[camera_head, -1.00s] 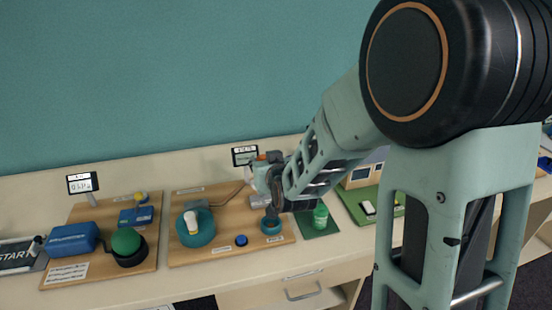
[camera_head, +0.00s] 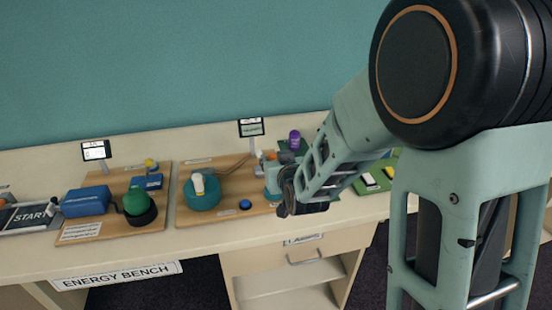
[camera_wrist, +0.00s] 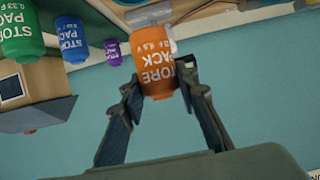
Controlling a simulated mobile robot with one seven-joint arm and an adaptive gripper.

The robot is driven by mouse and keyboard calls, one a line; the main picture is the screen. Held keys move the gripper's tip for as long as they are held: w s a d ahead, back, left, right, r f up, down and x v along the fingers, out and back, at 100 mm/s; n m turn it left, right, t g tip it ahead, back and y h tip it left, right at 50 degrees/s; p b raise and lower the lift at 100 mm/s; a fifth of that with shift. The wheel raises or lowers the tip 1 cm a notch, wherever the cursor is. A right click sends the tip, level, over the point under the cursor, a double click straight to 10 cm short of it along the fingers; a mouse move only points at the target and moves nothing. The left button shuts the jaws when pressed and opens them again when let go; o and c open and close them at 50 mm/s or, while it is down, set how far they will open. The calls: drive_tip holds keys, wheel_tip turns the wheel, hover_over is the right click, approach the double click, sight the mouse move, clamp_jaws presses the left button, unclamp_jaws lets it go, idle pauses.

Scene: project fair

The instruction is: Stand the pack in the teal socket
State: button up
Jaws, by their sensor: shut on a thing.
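An orange pack (camera_wrist: 157,65) with white "STORE PACK" lettering is between the two fingers of my gripper (camera_wrist: 165,90) in the wrist view. The gripper is shut on it, and the pack sticks out past the fingertips. In the head view my gripper (camera_head: 272,178) is above the right end of a wooden board (camera_head: 230,173). The small teal socket at that end of the board is hidden behind my gripper and arm now. The wrist view does not show it clearly either.
A teal round device (camera_head: 203,194) with a white lever and a blue button (camera_head: 246,204) are on the board. Green (camera_wrist: 22,32), blue (camera_wrist: 70,40) and purple (camera_wrist: 112,53) packs show in the wrist view. A small display (camera_head: 250,127) stands behind.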

drive_tip(key=shift+f+b, duration=1.3)
drive_tip(key=shift+f, duration=1.25)
drive_tip(key=shift+b, duration=0.7)
drive_tip(key=shift+f+b, duration=0.6)
drive_tip(key=shift+b, duration=0.05)
drive_tip(key=o, duration=0.9)
drive_tip(key=shift+s, duration=0.1)
drive_tip(key=b+v, duration=0.1)
drive_tip(key=v, duration=0.7)
drive_tip(key=shift+s, duration=0.15)
